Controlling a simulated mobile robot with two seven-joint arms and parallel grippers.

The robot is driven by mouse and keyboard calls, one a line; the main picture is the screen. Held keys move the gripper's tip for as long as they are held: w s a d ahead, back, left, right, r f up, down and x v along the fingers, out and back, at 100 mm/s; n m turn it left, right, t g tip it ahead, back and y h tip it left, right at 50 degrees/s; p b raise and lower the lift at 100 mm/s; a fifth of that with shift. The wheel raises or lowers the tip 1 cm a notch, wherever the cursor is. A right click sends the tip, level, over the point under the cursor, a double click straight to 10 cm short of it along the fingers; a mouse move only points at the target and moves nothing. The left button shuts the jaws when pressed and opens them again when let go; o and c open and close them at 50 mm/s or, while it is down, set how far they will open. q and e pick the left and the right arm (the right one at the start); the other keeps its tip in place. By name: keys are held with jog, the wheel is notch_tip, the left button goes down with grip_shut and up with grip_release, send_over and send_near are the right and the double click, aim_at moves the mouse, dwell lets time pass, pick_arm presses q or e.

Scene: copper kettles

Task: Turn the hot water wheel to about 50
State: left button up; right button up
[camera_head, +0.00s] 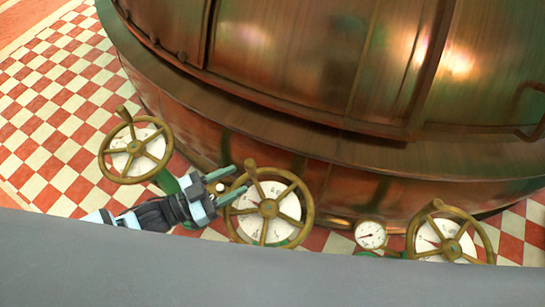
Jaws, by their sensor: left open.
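Three brass handwheels with spokes and pale dials behind them stand along the foot of the copper kettle: a left wheel (105,151), a middle wheel (268,207) and a right wheel (452,245). Each has a knob on its rim. I cannot tell which is the hot water wheel, and the dial numbers are too small to read. My left gripper (229,184) is open, its two greenish fingers pointing right toward the upper left rim of the middle wheel. My right gripper is out of view.
The large copper kettle (290,60) fills the back. A small round gauge (370,235) sits between the middle and right wheels. A grey surface (250,270) crosses the front and hides the lower edge of the right wheel. Red and white checkered floor (50,95) lies open at left.

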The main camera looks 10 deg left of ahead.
pick_arm(q)
jog(key=shift+w+a+r+m, duration=0.1)
jog(key=shift+w+a+m, duration=0.2)
jog(key=shift+w, duration=0.45)
jog(key=shift+d, duration=0.1)
jog(key=shift+x, duration=3.85)
grip_shut()
